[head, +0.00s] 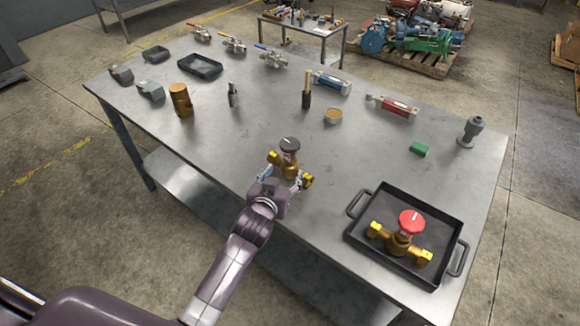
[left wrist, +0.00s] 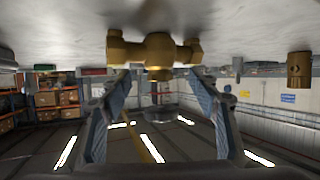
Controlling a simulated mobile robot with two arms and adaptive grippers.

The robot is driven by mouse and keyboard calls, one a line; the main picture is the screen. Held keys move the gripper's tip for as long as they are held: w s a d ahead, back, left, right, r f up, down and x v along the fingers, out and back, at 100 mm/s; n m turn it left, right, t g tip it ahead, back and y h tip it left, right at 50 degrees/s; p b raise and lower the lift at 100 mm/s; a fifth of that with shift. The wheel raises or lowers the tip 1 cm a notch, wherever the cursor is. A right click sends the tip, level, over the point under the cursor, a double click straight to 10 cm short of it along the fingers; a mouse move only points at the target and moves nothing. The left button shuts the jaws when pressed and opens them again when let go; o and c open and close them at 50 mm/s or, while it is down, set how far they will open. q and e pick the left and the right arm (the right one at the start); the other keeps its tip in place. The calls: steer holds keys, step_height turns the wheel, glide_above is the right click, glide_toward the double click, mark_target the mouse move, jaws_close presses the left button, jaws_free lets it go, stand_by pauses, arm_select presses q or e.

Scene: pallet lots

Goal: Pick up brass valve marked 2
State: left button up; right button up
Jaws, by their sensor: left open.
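A brass valve with a dark round handwheel (head: 288,146) stands near the front edge of the steel table. Another brass valve with a red handwheel (head: 410,222) sits in a black tray (head: 368,254) at the front right. I cannot read a number on either valve. My left gripper (head: 279,182) is open at the near side of the dark-wheeled valve and hides part of it. In the left wrist view, which looks upside down, that valve's brass body (left wrist: 156,49) lies just beyond the spread fingers (left wrist: 162,84). Contact cannot be told. My right gripper is not in view.
Several lever valves and a small dark tray (head: 200,66) lie farther back. The table between the two brass valves is clear.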

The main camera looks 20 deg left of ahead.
mark_target(288, 165)
arm_select(q)
steer(key=x, duration=0.2)
steer(key=r+p+x, duration=0.1)
steer(key=x, duration=0.2)
steer(key=shift+w+d+p, duration=0.1)
steer(key=shift+w+p, duration=0.15)
steer(key=shift+p, duration=0.05)
steer(key=shift+w+f, duration=0.15)
steer(key=shift+w, duration=0.15)
steer(key=shift+c, duration=0.5)
jaws_close()
steer(key=shift+w, duration=0.1)
